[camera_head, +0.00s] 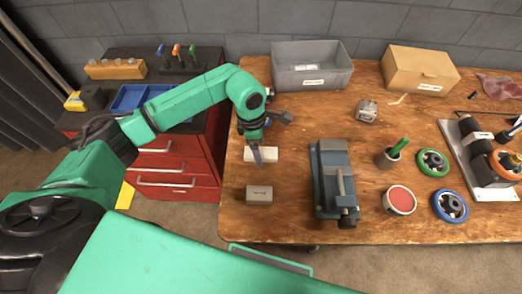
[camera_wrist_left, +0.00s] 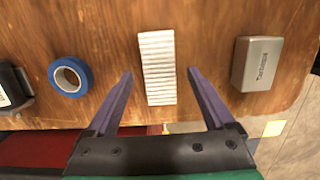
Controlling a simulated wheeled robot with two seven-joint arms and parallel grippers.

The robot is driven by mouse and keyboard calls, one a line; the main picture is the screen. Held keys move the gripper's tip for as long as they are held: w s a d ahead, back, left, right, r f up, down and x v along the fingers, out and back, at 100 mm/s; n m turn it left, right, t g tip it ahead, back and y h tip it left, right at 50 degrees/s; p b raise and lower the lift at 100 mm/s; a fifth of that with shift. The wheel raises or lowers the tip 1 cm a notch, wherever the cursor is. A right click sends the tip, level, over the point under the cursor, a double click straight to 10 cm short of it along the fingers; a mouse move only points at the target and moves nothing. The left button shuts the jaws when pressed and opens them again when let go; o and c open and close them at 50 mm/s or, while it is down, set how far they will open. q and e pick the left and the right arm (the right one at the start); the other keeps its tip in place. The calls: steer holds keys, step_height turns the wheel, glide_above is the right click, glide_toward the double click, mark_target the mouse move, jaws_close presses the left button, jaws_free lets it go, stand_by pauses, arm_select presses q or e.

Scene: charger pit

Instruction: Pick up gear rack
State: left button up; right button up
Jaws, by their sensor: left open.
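The gear rack (camera_head: 264,155) is a pale, white block lying on the left part of the wooden table. In the left wrist view the rack (camera_wrist_left: 157,68) shows its ribbed teeth along its length. My left gripper (camera_head: 257,160) points down over the rack. In the left wrist view the open, empty fingers (camera_wrist_left: 160,74) appear on either side of the rack, with a gap to each side. I cannot tell the exact height of the fingertips above the table. My right gripper is not in view.
A grey box (camera_head: 259,195) lies in front of the rack. A vise (camera_head: 333,180) stands to its right. A blue tape roll (camera_wrist_left: 70,76) lies on the rack's other side. A grey bin (camera_head: 312,66) stands at the back. The red drawer cabinet (camera_head: 180,165) is left of the table.

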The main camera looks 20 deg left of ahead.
arm_select(q)
step_height(320, 180, down, 2)
steer(key=shift+d, duration=0.1)
jaws_close()
steer(key=shift+w, duration=0.1)
steer(key=shift+r, duration=0.15)
steer(key=shift+r, duration=0.2)
step_height(320, 180, up, 20)
steer(key=b, duration=0.2)
steer(key=shift+f, duration=0.25)
